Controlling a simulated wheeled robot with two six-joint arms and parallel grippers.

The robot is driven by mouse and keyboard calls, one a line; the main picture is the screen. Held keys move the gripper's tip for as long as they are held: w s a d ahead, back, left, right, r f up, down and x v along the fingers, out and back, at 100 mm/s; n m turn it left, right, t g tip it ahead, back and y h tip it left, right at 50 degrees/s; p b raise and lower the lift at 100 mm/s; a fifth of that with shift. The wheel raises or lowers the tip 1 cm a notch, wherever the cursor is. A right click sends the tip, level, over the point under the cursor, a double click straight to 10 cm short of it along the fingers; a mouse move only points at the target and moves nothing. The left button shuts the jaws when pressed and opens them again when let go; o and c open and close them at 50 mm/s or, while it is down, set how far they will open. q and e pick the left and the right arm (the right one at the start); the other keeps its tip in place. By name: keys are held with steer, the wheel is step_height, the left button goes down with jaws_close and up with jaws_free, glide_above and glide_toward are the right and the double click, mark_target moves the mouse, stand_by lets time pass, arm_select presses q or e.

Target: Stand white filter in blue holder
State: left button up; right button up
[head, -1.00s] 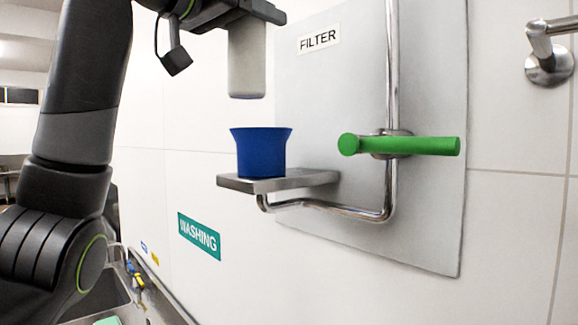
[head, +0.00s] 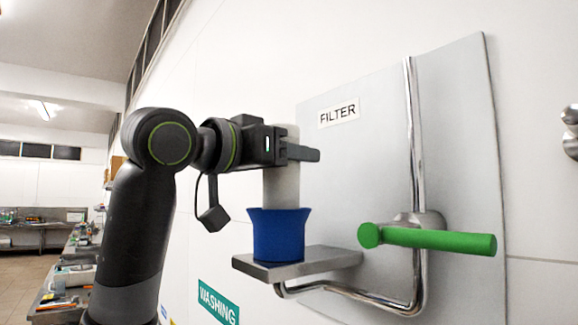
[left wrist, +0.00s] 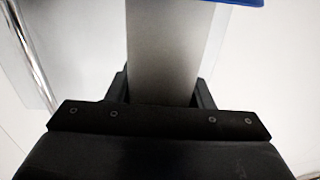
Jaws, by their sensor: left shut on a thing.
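The white filter, a pale grey-white cylinder (head: 281,186), is upright in the head view. My left gripper (head: 300,153) is shut on its upper part. The filter's lower end is hidden behind the rim of the blue holder (head: 279,236), so it appears to reach into the holder's flared opening; how deep I cannot tell. The holder stands on a small metal shelf (head: 318,258). In the left wrist view the filter (left wrist: 165,50) runs up between the fingers, with a bit of the blue holder (left wrist: 240,2) at the top edge. My right gripper is not in view.
A metal panel with a FILTER label (head: 339,112) is on the wall behind. A bent steel pipe (head: 414,150) and a green handle (head: 430,239) are right of the holder. A WASHING sign (head: 218,302) is below left. Counters are in the far left background.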

arm_select(q)
steer(key=shift+a+f, duration=0.2)
steer(key=shift+f, duration=0.7)
steer(key=shift+d, duration=0.1)
steer(key=shift+f, duration=0.1)
steer(key=shift+s+f, duration=0.1)
steer(key=shift+f, duration=0.15)
steer(key=o, duration=0.9)
steer(key=shift+c, duration=0.2)
steer(key=o, duration=0.3)
steer(key=shift+o, duration=0.2)
